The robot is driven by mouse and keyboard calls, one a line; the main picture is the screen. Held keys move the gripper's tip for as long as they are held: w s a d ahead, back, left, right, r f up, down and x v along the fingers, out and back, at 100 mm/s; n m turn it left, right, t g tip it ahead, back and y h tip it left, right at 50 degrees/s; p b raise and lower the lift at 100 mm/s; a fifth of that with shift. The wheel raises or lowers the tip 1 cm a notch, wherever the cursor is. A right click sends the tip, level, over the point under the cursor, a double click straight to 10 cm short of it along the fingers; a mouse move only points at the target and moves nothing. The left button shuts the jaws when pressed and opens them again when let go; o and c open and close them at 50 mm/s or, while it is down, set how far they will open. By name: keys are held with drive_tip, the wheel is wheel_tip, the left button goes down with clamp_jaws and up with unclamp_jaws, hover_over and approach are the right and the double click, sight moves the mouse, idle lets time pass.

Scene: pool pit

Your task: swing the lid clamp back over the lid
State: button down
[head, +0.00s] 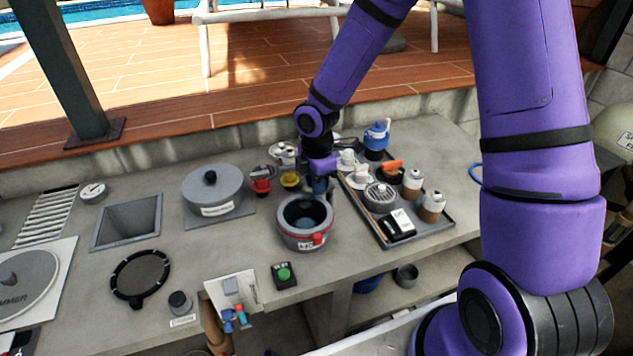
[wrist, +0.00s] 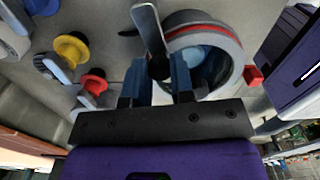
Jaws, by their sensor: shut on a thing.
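A round grey pot (head: 301,239) with a dark rim and a red band stands on the counter below my gripper. A blue-grey round surface (head: 304,218) shows inside the rim; I cannot tell if it is the lid or the inside. In the wrist view the pot (wrist: 228,38) is just behind the jaws. My gripper (wrist: 160,75) is shut on a flat grey bar, the lid clamp (wrist: 148,28), which stands up between the blue fingers at the pot's side. In the head view my gripper (head: 318,184) is at the pot's far edge and hides the clamp.
A tray (head: 440,232) with cups and jars stands close on the right. Red and yellow knobs (head: 261,185) are left of the gripper. A large grey lidded vessel (head: 212,187) is farther left. A green button (head: 284,273) is in front of the pot. A blue kettle (head: 376,140) stands behind.

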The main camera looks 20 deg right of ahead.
drive_tip(key=c, duration=1)
unclamp_jaws()
drive_tip(key=shift+r, duration=0.1)
wheel_tip(320, 180, up, 11)
drive_tip(key=shift+f, duration=0.2)
drive_tip(key=s+d+r+m+t+h, duration=0.1)
drive_tip(key=s+d+r+m, duration=0.2)
drive_tip(key=s+r+m, duration=0.3)
drive_tip(key=s+d+r+m+t+h, duration=0.1)
drive_tip(key=s+d+r+m+t, duration=0.15)
drive_tip(key=s+r+m, duration=0.5)
drive_tip(key=s+d+r+m, duration=0.1)
drive_tip(key=s+r+m, duration=0.1)
drive_tip(key=s, duration=0.2)
drive_tip(key=s+d+r+m+t+y, duration=0.1)
drive_tip(key=s+r+m, duration=0.1)
drive_tip(key=s, duration=0.1)
drive_tip(key=s+d+r+m+y, duration=0.1)
drive_tip(key=s+r+m, duration=0.1)
drive_tip(key=s, duration=0.2)
drive_tip(key=shift+s+d+r+t, duration=0.15)
drive_tip(key=shift+s+d+t, duration=0.05)
drive_tip(key=shift+s+t, duration=0.15)
